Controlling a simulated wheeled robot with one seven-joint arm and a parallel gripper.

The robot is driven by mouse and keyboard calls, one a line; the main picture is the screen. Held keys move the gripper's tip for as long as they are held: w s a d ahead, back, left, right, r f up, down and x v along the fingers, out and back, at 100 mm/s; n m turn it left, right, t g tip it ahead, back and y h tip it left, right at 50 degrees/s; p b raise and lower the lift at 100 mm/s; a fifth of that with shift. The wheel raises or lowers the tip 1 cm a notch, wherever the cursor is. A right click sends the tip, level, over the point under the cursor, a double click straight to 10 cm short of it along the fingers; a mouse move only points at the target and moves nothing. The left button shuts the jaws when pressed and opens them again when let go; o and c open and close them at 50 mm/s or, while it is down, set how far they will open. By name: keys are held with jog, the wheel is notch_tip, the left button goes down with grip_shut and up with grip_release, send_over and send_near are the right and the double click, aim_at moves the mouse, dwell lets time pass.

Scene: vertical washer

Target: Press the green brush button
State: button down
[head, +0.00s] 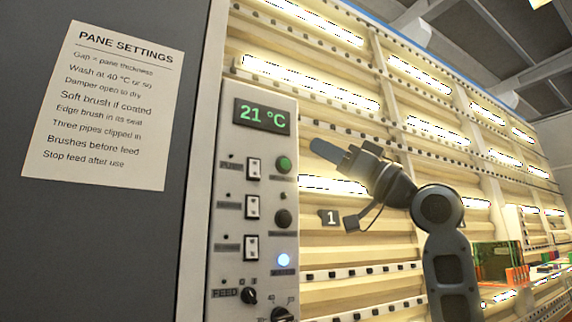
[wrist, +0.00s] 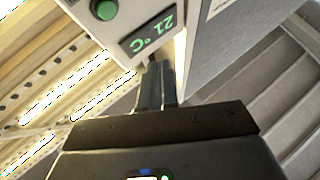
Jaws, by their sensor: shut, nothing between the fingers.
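The green button (head: 283,164) is a round button on the light-coloured control panel (head: 227,265), just below and to the right of the green "21 °C" display (head: 262,116). It also shows in the wrist view (wrist: 104,9) at the top edge, with the display (wrist: 152,32) beside it. My gripper (head: 317,147) is shut and empty. In the head view its tips appear to the right of the green button and slightly higher. In the wrist view my gripper (wrist: 159,66) has its fingertips just below the display, away from the button. I cannot tell the gap to the panel.
A settings sheet (head: 104,105) hangs on the dark wall at left. The washer's lit rails (head: 420,85) stand at right.

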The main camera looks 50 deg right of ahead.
aim_at(285, 164)
jog(key=shift+w, duration=0.1)
jog(key=w+d, duration=0.2)
jog(key=w, duration=0.6)
jog(key=shift+w+d, duration=0.15)
jog(key=shift+d, duration=0.05)
jog(key=shift+w+b, duration=0.1)
jog(key=shift+b, duration=0.25)
dwell(1.8)
jog(key=shift+w+d, duration=0.15)
jog(key=shift+w, duration=0.15)
jog(key=shift+w+d, duration=0.1)
jog(key=shift+w, duration=0.3)
dwell(1.0)
jog(key=shift+s, duration=0.15)
jog(key=shift+s+a+b, duration=0.2)
jog(key=shift+s+b, duration=0.15)
jog(key=shift+s, duration=0.3)
